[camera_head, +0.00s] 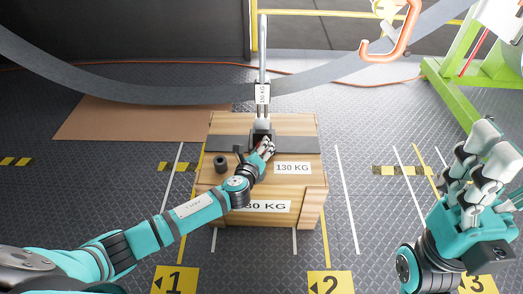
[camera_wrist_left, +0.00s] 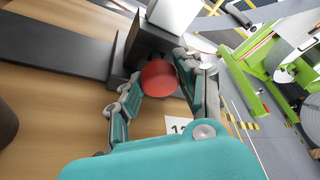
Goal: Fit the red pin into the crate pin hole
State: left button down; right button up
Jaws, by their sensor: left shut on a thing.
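The wooden crate (camera_head: 225,175) stands on the floor at the centre of the head view, with a dark band across its top. A black fitting (camera_head: 262,136) sits on that band, and a light vertical bar with a tag comes down to it. My left gripper (camera_head: 267,149) is at the fitting's right front side. In the left wrist view, it is shut on the red pin (camera_wrist_left: 158,78), whose round red end shows between the fingers, close against the black fitting (camera_wrist_left: 150,42). The pin hole and the pin's far end are hidden. My right gripper (camera_head: 487,160) is raised at the right, away from the crate.
A black cylinder (camera_head: 221,164) stands on the crate top at the left. A grey sling (camera_head: 150,94) hangs across behind the crate. An orange hook (camera_head: 395,35) hangs at upper right, near a green frame (camera_head: 455,75). Floor beside the crate is mostly clear.

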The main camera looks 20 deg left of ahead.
pick_arm(q)
jog(key=c, duration=0.8)
grip_release()
jog(key=v, duration=1.2)
